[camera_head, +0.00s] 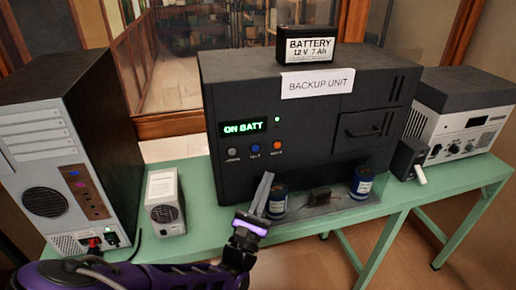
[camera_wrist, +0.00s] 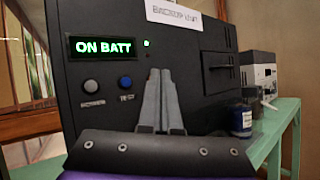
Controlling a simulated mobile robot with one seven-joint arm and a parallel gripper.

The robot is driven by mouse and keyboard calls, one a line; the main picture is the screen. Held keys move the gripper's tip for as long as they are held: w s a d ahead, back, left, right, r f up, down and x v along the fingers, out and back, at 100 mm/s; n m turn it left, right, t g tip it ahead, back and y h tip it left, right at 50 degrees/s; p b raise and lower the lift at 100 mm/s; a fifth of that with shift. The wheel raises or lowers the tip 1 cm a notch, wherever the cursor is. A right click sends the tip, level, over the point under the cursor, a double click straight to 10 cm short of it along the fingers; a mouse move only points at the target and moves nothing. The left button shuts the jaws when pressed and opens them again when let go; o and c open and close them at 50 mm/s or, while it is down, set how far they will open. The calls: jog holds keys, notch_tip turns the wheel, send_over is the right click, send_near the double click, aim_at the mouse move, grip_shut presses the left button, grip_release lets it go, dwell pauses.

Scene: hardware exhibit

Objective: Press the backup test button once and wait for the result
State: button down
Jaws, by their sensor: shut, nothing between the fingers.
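The black backup unit (camera_head: 310,120) stands on the green table and carries a "BACKUP UNIT" label. Its display (camera_head: 243,127) glows green with "ON BATT", which also reads clearly in the wrist view (camera_wrist: 103,47). Below it are a grey button (camera_head: 232,152), a blue button (camera_head: 255,149) marked TEST and an orange button (camera_head: 277,146). In the wrist view the blue test button (camera_wrist: 125,82) shows just left of my fingers, and the orange one is hidden. My gripper (camera_head: 266,178) is shut and empty, in front of the unit's panel below the buttons. I cannot tell whether it touches the panel.
A battery (camera_head: 305,45) sits on top of the unit. Two dark blue cans (camera_head: 361,183) stand in front. A computer tower (camera_head: 70,150) and a small grey box (camera_head: 165,200) are at left. A grey instrument (camera_head: 465,120) is at right. A small green light (camera_head: 277,119) is lit.

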aim_at(255, 148)
jog(key=shift+w, duration=0.1)
jog(key=w, duration=0.2)
jog(key=w+a+b, duration=0.1)
jog(key=w, duration=0.1)
jog(key=w+a+b, duration=0.1)
jog(key=w, duration=0.2)
jog(key=shift+w+a, duration=0.25)
jog(key=shift+w, duration=0.4)
jog(key=shift+w, duration=0.1)
dwell(1.5)
jog(key=shift+w+a+p, duration=0.1)
jog(key=shift+w+p, duration=0.2)
jog(key=shift+p, duration=0.05)
jog(key=shift+w+a, duration=0.1)
jog(key=shift+w, duration=0.3)
dwell(0.6)
jog(key=shift+s, duration=0.1)
jog(key=shift+s+d+p, duration=0.2)
jog(key=shift+s+p, duration=0.45)
jog(key=shift+s, duration=0.05)
jog(key=shift+s, duration=0.1)
